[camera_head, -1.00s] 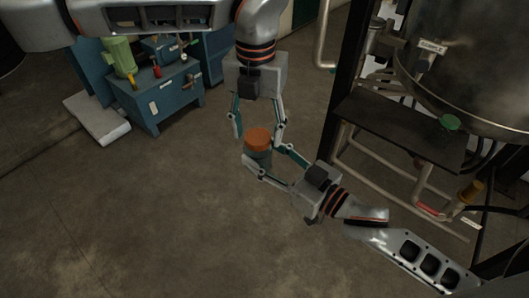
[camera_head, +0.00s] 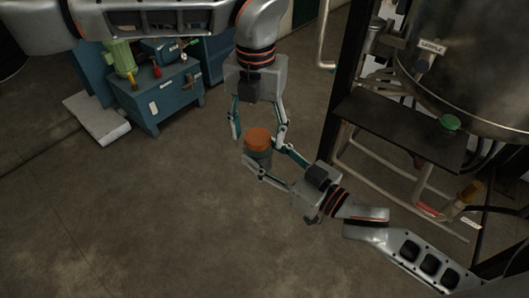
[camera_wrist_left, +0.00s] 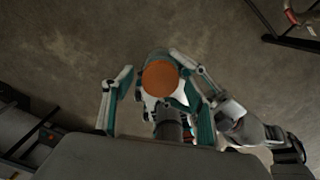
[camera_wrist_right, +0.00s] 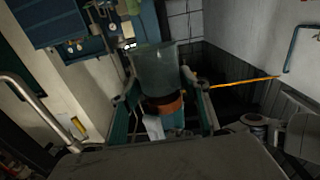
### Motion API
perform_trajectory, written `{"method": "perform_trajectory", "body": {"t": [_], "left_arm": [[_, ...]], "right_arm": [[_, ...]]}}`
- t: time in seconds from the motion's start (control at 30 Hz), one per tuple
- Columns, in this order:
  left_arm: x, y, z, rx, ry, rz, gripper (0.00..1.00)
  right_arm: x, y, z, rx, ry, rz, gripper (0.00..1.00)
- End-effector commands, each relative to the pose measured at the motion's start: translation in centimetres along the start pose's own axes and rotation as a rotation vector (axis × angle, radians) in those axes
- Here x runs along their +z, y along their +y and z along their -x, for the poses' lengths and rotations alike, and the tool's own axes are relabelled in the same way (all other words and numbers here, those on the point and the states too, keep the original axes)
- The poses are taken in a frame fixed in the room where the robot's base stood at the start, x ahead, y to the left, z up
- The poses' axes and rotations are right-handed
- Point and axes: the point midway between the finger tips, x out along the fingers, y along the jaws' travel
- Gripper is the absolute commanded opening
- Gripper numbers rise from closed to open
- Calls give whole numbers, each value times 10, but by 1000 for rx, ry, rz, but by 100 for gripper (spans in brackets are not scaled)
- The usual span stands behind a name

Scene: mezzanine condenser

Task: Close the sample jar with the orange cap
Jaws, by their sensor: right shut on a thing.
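The sample jar (camera_head: 258,155) is a greenish, see-through cylinder held off the floor, with the orange cap (camera_head: 258,136) on its top. In the right wrist view, the jar (camera_wrist_right: 155,68) appears upside down, with a dark band between it and the orange cap (camera_wrist_right: 165,104). I cannot tell how tightly the cap sits. My right gripper (camera_head: 261,152) is shut on the jar from the side. My left gripper (camera_head: 258,143) points down over it, its fingers spread on either side of the cap. In the left wrist view, a gap shows between the left finger and the cap (camera_wrist_left: 160,77).
A blue cabinet (camera_head: 165,105) with a green motor (camera_head: 121,57) stands at the back left, beside a pale slab (camera_head: 97,118). A metal tank (camera_head: 475,55) and dark platform (camera_head: 400,125) with pipes stand at the right. The floor in front is clear.

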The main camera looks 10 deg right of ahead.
Motion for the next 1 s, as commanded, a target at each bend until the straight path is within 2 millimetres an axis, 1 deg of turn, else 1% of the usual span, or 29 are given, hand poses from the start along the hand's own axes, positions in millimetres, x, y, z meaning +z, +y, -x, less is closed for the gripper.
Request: {"method": "perform_trajectory", "body": {"t": [0.23,0.37,0.47,0.7,0.8,0.9,1.0], "left_arm": [[0,0,2,0,-1,0,58],[1,0,14,1,-3,2,58],[1,0,31,0,-5,1,58],[1,0,80,2,-5,1,58],[1,0,97,1,-4,1,58],[1,0,109,1,-2,1,58],[0,0,117,0,-1,0,58]], "right_arm": [[-1,0,0,0,1,0,0],[-1,0,0,0,1,0,0],[-1,0,0,0,1,0,0],[-1,0,0,0,1,0,0],[-1,0,0,0,1,0,0],[-1,0,0,0,1,0,0],[-1,0,0,0,1,0,0]]}}
